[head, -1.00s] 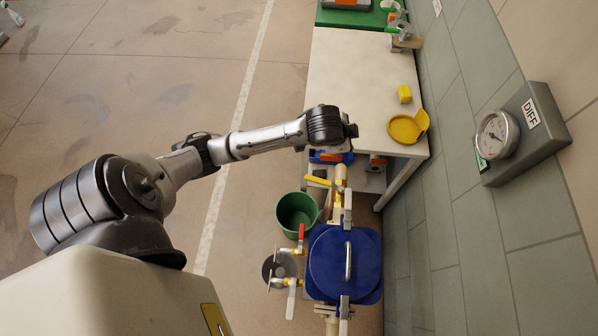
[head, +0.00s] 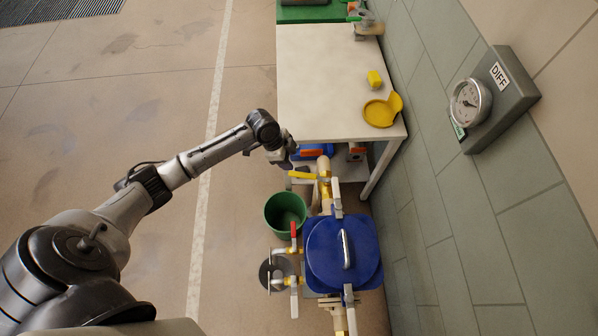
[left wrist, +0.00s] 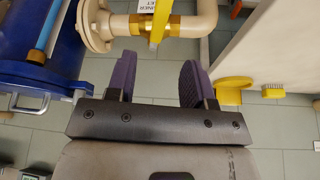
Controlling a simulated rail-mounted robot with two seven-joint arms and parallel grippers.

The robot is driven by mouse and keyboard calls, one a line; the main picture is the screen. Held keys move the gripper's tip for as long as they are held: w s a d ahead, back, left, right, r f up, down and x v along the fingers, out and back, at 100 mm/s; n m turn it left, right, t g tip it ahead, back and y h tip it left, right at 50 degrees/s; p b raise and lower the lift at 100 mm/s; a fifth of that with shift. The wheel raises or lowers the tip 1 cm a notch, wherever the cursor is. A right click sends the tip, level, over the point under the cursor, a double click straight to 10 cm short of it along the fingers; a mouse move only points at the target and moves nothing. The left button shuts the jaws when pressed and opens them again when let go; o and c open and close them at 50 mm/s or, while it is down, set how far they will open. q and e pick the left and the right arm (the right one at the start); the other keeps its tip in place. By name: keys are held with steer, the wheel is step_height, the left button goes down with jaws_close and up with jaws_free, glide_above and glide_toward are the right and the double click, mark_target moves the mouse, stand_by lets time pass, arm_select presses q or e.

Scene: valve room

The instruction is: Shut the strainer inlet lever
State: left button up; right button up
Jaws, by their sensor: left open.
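The strainer inlet lever (head: 302,175) is a yellow handle on a brass valve on the beige pipe (head: 324,166). It points left, crosswise to the pipe. In the left wrist view the yellow lever (left wrist: 160,20) hangs from the brass valve body (left wrist: 149,27), beside a partly cut-off label. My left gripper (head: 287,160) is just above and left of the lever in the head view. Its two purple-padded fingers (left wrist: 158,82) are open, with the lever beyond the gap and nothing visible between them. My right gripper is not in view.
The blue strainer housing (head: 325,265) stands below the valve in the head view, with red-handled (head: 293,230) and white-handled (head: 294,302) small valves at its left. A green bucket (head: 285,213) is near. A white table (head: 320,75) and wall gauge (head: 470,102) lie beyond.

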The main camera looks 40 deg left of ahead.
mark_target(301, 174)
arm_select(q)
steer(key=b+x, duration=0.1)
steer(key=x, duration=0.8)
steer(key=shift+f, duration=0.2)
steer(key=shift+c, duration=0.3)
jaws_close()
